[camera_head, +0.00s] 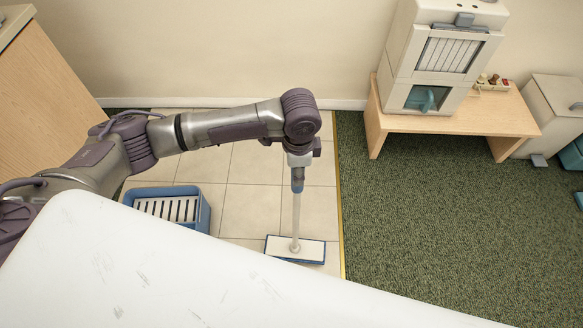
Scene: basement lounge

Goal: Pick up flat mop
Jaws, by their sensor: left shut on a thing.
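The flat mop (296,215) stands close to upright on the tiled floor, with a pale handle and a flat white head (310,250) edged in blue. My left gripper (298,178) points down and is shut on the top of the mop's handle. The fingers hide the upper end of the handle. The mop head appears to rest on the tiles, though I cannot tell if it is slightly lifted. My right gripper is not in view.
A blue slatted bin (178,208) stands on the tiles to the left. A low wooden table (490,113) carries a white machine (441,55). My own white body part fills the front. Green carpet (430,220) is open on the right.

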